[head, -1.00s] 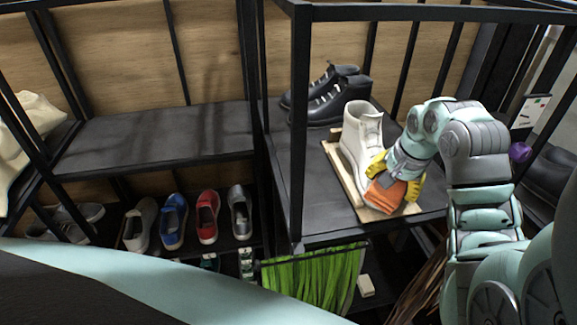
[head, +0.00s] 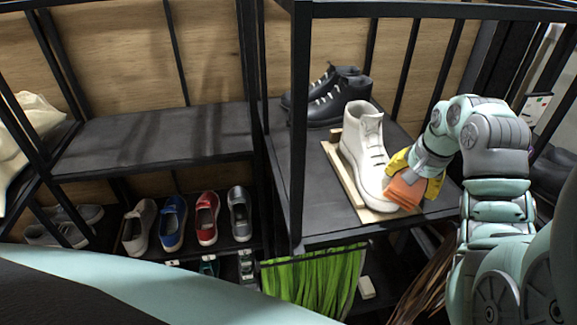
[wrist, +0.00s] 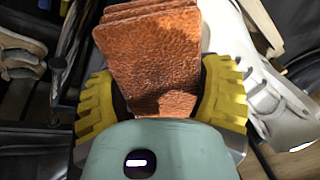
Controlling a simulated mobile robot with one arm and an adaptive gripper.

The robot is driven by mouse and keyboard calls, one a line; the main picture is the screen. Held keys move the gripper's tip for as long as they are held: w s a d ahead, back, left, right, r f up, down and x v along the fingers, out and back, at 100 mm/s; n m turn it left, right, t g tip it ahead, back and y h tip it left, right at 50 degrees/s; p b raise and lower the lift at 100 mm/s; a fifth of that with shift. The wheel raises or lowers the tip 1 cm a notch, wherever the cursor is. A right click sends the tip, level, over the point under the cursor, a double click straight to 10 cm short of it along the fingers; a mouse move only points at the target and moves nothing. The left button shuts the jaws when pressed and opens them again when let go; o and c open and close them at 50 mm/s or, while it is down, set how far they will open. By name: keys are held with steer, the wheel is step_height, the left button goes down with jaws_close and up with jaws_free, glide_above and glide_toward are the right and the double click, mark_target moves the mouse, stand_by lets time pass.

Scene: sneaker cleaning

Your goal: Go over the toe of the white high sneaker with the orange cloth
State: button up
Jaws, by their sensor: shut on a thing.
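The white high sneaker (head: 364,150) stands upright on a light wooden board (head: 344,176) on the dark shelf, its toe pointing toward the front right. My gripper (head: 412,186) is shut on the folded orange cloth (head: 406,192), beside the right side of the toe. In the head view the cloth overlaps the toe's edge; I cannot tell whether it touches. In the wrist view the orange cloth (wrist: 155,55) sits between the yellow fingers, and the white sneaker (wrist: 260,80) shows at the right. Part of the toe's right side is hidden behind the cloth.
Black high shoes (head: 338,97) stand behind the white sneaker. A black frame post (head: 298,130) rises left of the board. Several low shoes (head: 205,217) sit on the lower left shelf. A green fringed cloth (head: 312,285) hangs below. The upper left shelf (head: 150,138) is clear.

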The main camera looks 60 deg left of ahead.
mark_target(395, 178)
steer(key=shift+s+a+r+p, duration=0.1)
steer(key=shift+s+a+p, duration=0.25)
steer(key=shift+s, duration=0.3)
steer(key=shift+s+a+p, duration=0.2)
steer(key=shift+s+p, duration=0.1)
steer(key=shift+s, duration=0.3)
steer(key=shift+s+a+r+p, duration=0.1)
steer(key=shift+s+a+p, duration=0.25)
steer(key=shift+s, duration=0.3)
steer(key=shift+s+a+f, duration=0.1)
steer(key=shift+s+a, duration=0.15)
steer(key=shift+s, duration=0.4)
steer(key=shift+s+a+f, duration=0.1)
steer(key=shift+s+a, duration=0.2)
steer(key=shift+s, duration=0.35)
steer(key=shift+s+a+f, duration=0.1)
steer(key=shift+s+a, duration=0.15)
steer(key=shift+s, duration=0.4)
steer(key=shift+r, duration=0.15)
steer(key=shift+v, duration=2.95)
steer(key=shift+w+d, duration=0.1)
steer(key=shift+v, duration=1.45)
steer(key=b+x, duration=0.5)
steer(key=x, duration=0.2)
